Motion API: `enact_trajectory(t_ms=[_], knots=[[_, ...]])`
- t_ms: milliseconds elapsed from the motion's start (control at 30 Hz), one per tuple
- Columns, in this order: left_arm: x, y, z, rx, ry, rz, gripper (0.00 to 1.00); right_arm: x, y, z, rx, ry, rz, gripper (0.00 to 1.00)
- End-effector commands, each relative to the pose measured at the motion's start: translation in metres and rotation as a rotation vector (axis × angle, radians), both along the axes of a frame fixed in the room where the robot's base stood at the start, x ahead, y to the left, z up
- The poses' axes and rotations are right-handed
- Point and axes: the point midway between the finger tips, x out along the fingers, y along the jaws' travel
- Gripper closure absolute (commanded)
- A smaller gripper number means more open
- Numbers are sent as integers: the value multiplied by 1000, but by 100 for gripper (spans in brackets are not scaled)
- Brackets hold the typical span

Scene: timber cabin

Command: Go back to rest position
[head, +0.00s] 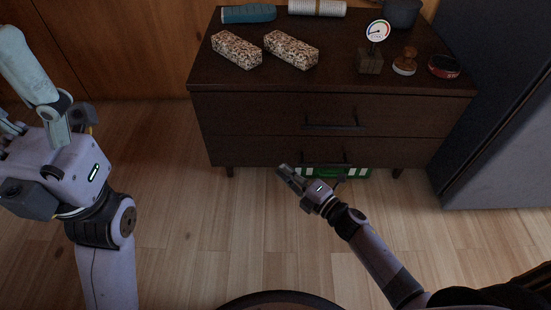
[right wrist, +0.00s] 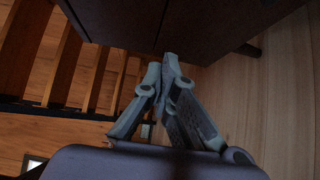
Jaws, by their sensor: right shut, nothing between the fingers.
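My right gripper (head: 285,171) is low in front of the dark drawer cabinet, in the middle of the head view. Its fingers are shut with nothing between them. In the right wrist view the closed fingertips (right wrist: 168,62) meet below a dark wooden surface. My left gripper (head: 28,85) is large and close at the left edge of the head view, over the floor. Part of it is cut off by the frame, so I cannot tell whether it is open or shut.
The dark cabinet (head: 258,117) carries two speckled blocks (head: 237,49) (head: 291,49), a dial gauge (head: 377,32), a wooden stamp (head: 405,62) and a red-and-black tin (head: 444,67). A green-and-white box (head: 345,173) lies beneath it. A grey cabinet (head: 495,110) stands right. Floor between my arms is clear.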

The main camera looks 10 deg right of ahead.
Motion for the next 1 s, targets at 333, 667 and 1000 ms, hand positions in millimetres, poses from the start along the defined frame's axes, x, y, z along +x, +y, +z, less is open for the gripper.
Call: enact_trajectory(t_ms=[333,667,1000], knots=[[1,0,-3,-1,16,-2,34,-13,-8,0,1,-2,1,100],[5,1,-6,-4,72,-4,34,-41,40,133,397,-92,127,100],[3,4,-20,-14,164,-9,34,-137,49,361,1099,-251,471,100]])
